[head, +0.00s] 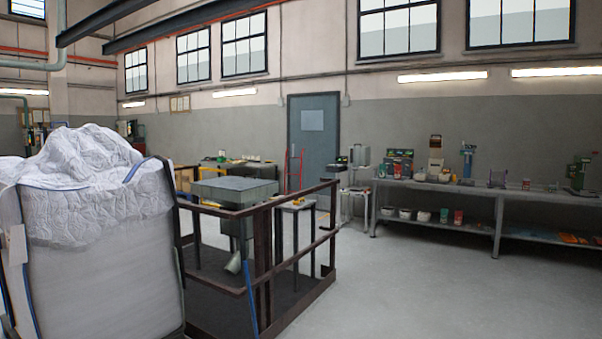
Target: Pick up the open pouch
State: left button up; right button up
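I cannot make out an open pouch for certain in the head view. Several small items stand on a long grey workbench (470,187) along the right wall, too small to tell whether one is a pouch. A large white bulk bag (95,240) with a crumpled top fills the left foreground. Neither of my grippers is in view.
A dark railing (263,250) encloses a grey machine (235,192) in a pit beside the bulk bag. A blue-grey door (314,145) and a red hand truck (294,170) are at the back. The grey floor (400,290) at the right front is clear.

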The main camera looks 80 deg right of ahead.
aim_at(398, 167)
jog(key=z, duration=3.4)
